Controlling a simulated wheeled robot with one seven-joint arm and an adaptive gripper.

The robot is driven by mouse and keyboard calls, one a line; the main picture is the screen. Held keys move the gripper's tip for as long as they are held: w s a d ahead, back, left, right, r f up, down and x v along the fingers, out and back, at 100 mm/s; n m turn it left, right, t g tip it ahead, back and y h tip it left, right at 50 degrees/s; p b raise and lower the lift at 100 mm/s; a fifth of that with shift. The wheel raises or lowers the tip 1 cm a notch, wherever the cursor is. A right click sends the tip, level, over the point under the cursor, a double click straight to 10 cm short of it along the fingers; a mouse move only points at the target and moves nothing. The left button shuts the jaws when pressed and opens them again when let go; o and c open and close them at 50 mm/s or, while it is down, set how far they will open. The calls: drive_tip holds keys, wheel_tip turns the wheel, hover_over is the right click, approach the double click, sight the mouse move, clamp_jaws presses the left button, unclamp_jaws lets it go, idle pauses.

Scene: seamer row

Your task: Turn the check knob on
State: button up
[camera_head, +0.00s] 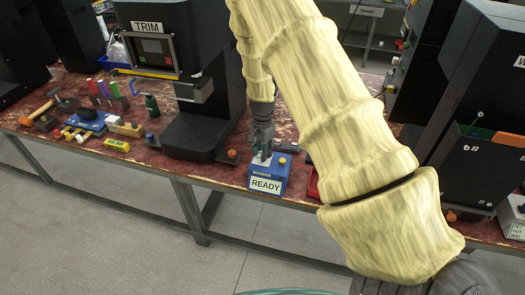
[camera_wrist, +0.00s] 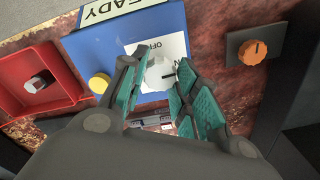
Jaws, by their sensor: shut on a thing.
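The check knob (camera_wrist: 158,74) is a pale grey knob on a white plate with "OFF" lettering, on top of a blue box (camera_wrist: 92,52) in the wrist view. In the head view the blue box (camera_head: 268,172) with its "READY" sign stands near the bench's front edge. My gripper (camera_head: 263,152) comes down on the box from above. In the wrist view my gripper (camera_wrist: 152,90) has its teal-padded fingers on both sides of the knob, shut on it. The fingers hide part of the plate, and I cannot tell where the knob points.
A yellow button (camera_wrist: 99,83) sits on the box beside the plate. A red tray (camera_wrist: 45,75) and an orange knob on a dark plate (camera_wrist: 253,52) flank the box. The black TRIM machine (camera_head: 190,75) stands left, and tools lie farther left on the bench.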

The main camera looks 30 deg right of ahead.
drive_tip(key=shift+r+m, duration=0.1)
drive_tip(key=shift+m, duration=0.3)
